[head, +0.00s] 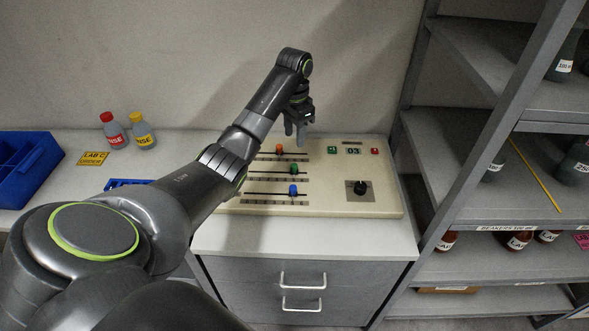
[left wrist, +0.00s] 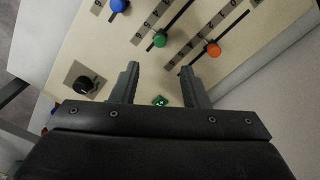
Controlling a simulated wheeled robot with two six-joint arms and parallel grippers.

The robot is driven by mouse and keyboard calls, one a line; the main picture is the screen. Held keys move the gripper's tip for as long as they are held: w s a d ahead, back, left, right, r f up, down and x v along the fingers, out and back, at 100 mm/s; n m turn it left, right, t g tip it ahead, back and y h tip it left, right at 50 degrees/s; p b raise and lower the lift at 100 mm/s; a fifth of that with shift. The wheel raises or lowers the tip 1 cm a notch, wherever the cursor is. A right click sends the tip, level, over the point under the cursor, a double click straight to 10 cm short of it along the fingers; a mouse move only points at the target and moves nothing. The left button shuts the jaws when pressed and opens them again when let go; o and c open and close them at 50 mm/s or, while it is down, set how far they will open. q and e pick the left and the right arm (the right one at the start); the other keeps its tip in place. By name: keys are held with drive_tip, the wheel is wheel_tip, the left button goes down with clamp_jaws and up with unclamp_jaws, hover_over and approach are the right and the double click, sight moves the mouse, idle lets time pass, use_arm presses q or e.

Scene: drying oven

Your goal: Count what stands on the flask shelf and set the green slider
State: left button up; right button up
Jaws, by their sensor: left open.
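My left gripper (head: 298,132) hangs over the control panel (head: 320,201), with its fingers pointing down, open and empty. In the left wrist view its two fingers (left wrist: 158,85) frame a green button (left wrist: 160,101). The green slider (head: 293,169) is the middle of three sliders, between the orange slider (head: 279,149) and the blue slider (head: 293,190). It also shows in the left wrist view, ahead of the fingertips and apart from them. The panel's display (head: 353,151) reads 03. The shelf rack (head: 470,190) at right holds flasks, partly cut off by the frame. My right gripper is not in view.
A black knob (head: 360,187) and a red button (head: 375,151) are on the panel. A blue bin (head: 24,167), a red-capped bottle (head: 114,131) and a yellow-capped bottle (head: 141,131) stand on the left counter. A rack upright (head: 518,100) stands right of the panel.

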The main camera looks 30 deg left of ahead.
sight(294, 165)
use_arm(q)
wheel_tip(294, 165, down, 3)
drive_tip(key=shift+f+b, duration=0.1)
drive_tip(key=shift+b, duration=0.75)
wheel_tip(294, 165, down, 7)
drive_tip(key=shift+r+p, duration=0.15)
drive_tip(key=shift+p, duration=0.7)
drive_tip(key=shift+f, duration=0.6)
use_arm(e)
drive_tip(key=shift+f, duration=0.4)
use_arm(q)
clamp_jaws()
